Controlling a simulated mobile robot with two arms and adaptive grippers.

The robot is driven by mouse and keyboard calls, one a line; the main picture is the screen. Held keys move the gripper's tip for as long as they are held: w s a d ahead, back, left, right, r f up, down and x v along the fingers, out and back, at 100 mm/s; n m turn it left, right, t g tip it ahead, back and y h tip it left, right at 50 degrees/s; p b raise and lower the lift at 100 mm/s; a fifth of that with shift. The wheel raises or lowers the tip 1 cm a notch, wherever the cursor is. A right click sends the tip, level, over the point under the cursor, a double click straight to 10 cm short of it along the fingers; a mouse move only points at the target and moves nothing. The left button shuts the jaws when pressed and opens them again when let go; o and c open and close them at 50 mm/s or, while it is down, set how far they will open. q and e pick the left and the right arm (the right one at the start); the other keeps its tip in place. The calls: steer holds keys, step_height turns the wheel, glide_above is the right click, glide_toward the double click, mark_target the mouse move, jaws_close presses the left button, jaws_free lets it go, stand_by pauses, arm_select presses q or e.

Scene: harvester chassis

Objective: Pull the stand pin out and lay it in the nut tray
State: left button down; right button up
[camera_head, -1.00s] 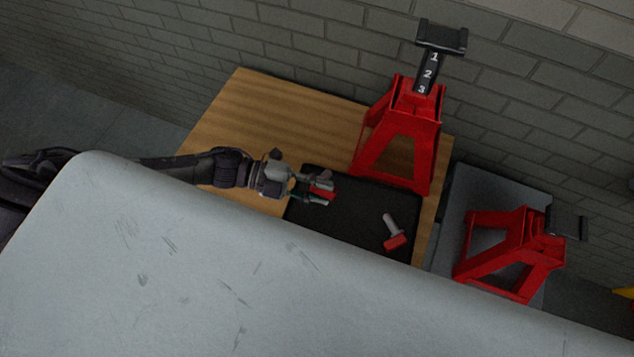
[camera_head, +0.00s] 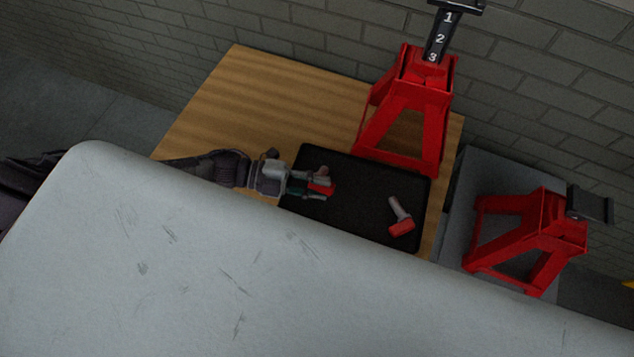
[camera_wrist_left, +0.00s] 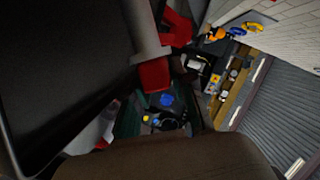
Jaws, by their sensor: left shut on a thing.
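My left gripper (camera_head: 322,187) reaches in from the left over the left part of the black nut tray (camera_head: 350,222). It is shut on a stand pin with a red head (camera_head: 321,189); the red head and grey shaft also show in the left wrist view (camera_wrist_left: 155,75). I cannot tell whether the held pin touches the tray. A second pin (camera_head: 401,218), grey with a red head, lies in the tray's right part. A red jack stand (camera_head: 436,120) with a black post numbered 1, 2, 3 stands behind the tray. My right gripper is not in view.
The tray lies on a wooden top (camera_head: 250,100) with free room at the back left. Another red stand (camera_head: 535,245) stands on a grey surface (camera_head: 460,225) at right. A large pale scratched panel (camera_head: 200,260) covers the foreground and hides part of my arm. A brick wall is behind.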

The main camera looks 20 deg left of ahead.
arm_select(q)
steer(key=shift+f, duration=0.3)
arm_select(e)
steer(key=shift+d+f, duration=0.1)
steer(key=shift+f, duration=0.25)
arm_select(q)
steer(key=c, duration=0.9)
jaws_free()
steer(key=shift+a, duration=0.2)
steer(key=v, duration=1.1)
steer(key=shift+s+a+r, duration=0.15)
steer(key=shift+a, duration=0.15)
